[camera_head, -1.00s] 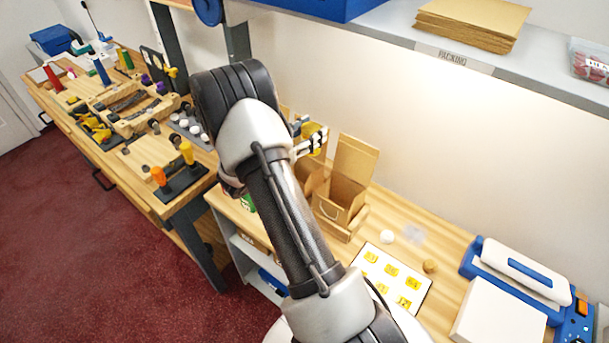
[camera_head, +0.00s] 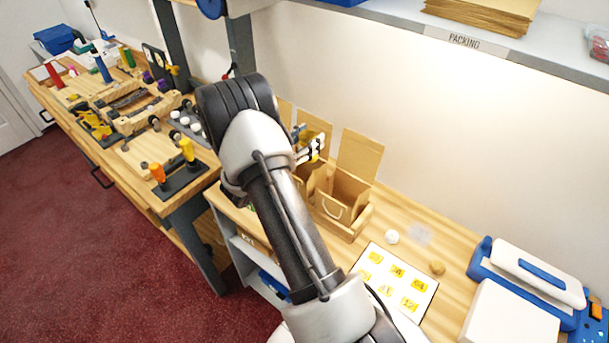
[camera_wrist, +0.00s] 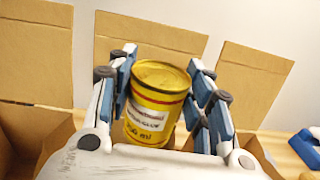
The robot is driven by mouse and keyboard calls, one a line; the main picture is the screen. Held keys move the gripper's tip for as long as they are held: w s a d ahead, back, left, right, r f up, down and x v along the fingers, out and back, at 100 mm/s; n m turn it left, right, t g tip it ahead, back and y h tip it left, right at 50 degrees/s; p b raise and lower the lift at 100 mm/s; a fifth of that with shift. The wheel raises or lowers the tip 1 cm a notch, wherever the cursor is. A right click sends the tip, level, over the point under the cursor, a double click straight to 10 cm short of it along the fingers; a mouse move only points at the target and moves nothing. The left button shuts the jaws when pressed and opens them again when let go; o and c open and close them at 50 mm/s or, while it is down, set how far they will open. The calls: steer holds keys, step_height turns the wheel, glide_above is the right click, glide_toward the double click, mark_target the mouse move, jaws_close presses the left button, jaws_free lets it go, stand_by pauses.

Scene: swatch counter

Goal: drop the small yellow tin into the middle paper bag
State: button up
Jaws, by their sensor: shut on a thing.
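The small yellow tin (camera_wrist: 155,103) has a white label with a red band, and it sits slightly tilted between my fingers in the wrist view. My gripper (camera_head: 311,149) is shut on it, and only a sliver of yellow shows in the head view. Three open brown paper bags stand in a row. The middle bag's tall back flap (camera_wrist: 150,38) is directly behind the tin in the wrist view. The right bag (camera_head: 343,194) shows clearly in the head view. The left bag's flap (camera_wrist: 36,45) is at the left. My arm and gripper hide much of the left and middle bags.
The bags stand in a wooden holder (camera_head: 352,233). The packing shelf (camera_head: 455,40) overhangs behind. A tool bench (camera_head: 160,205) is at left.

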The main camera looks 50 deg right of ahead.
steer(key=o, duration=1.3)
steer(key=shift+o, duration=0.2)
steer(key=a, duration=1.2)
steer(key=shift+s, duration=0.1)
